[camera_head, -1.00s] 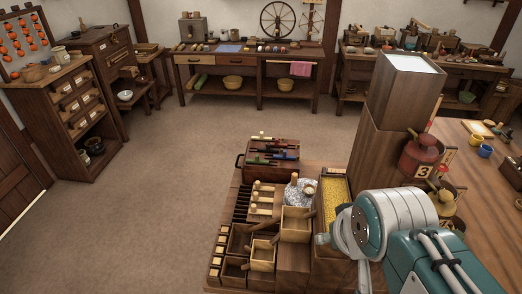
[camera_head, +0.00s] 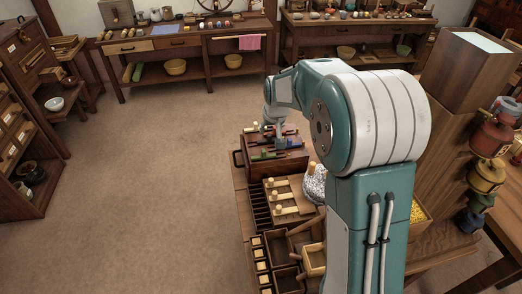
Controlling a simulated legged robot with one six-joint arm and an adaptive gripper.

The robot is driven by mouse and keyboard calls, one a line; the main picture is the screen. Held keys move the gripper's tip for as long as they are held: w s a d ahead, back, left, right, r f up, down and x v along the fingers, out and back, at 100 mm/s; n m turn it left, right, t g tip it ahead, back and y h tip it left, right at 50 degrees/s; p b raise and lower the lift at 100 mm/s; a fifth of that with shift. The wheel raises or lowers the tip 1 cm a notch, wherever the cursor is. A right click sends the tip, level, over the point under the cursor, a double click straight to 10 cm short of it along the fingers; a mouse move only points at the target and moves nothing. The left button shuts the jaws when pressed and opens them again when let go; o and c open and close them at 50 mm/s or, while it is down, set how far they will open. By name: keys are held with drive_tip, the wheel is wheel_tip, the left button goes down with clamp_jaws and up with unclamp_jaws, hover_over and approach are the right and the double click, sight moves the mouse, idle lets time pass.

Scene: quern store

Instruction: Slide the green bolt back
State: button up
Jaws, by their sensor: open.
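The green bolt (camera_head: 265,156) lies along the top of a dark wooden chest (camera_head: 262,171), near its front edge. Red and blue bolts lie beside it, and a pale-knobbed bolt is at the back. My gripper (camera_head: 280,137) points down over the top of the chest, behind the green bolt. It is open. Its fingertips are small and partly lost among the bolts, so I cannot tell whether they touch one.
Three pale-knobbed pegs (camera_head: 279,195) on a board and a speckled stone (camera_head: 314,183) stand in front of the chest. Open wooden boxes (camera_head: 298,240) are nearer. A tall wooden hopper (camera_head: 459,120) and coloured pots (camera_head: 488,139) are right. The floor at left is clear.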

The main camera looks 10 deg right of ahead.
approach(263, 151)
drive_tip(key=x, duration=1)
drive_tip(key=shift+w+d+r, duration=0.1)
drive_tip(key=shift+d, duration=0.2)
drive_tip(key=shift+w+a+f, duration=0.15)
drive_tip(key=shift+a+f, duration=0.1)
drive_tip(key=shift+f, duration=0.1)
